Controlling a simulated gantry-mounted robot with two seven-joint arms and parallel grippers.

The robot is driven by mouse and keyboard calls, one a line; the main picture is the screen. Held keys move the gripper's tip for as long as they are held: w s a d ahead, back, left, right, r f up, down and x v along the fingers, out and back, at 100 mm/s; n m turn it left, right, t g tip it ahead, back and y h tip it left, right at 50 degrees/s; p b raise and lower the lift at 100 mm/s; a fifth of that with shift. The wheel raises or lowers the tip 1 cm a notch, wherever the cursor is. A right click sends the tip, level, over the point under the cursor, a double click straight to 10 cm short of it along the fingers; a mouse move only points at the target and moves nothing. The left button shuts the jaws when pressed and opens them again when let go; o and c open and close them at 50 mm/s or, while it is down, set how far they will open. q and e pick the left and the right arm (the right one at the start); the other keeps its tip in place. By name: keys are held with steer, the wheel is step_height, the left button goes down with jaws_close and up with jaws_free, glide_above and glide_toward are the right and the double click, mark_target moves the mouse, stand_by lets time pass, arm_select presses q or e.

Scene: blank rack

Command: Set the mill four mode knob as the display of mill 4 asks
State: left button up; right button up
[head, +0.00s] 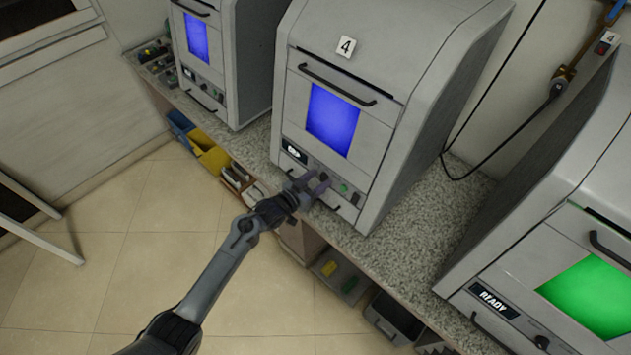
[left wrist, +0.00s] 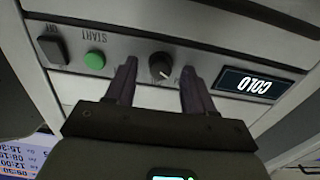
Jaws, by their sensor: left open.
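Mill 4 (head: 365,80) stands at the middle of the counter, with a blue-lit window and a "4" tag. The dark round mode knob (left wrist: 162,66) sits on the panel between the display and the green START button (left wrist: 95,60). My left gripper (head: 317,187) is open at the panel. In the left wrist view its fingers (left wrist: 158,85) stand either side of the knob, apart from it. The knob's pale mark is too small to read surely.
A green-windowed machine (head: 545,270) showing READY stands at the right. Another blue-windowed machine (head: 215,60) stands at the left. A black switch (left wrist: 51,47) is beside START. Mill 4's door handle (head: 337,85) juts out above its window. Bins sit below the counter.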

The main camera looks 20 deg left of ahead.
arm_select(q)
steer(key=shift+s, duration=0.1)
steer(key=p+v, duration=0.1)
steer(key=v, duration=0.9)
steer(key=shift+s, duration=0.3)
steer(key=shift+a, duration=0.15)
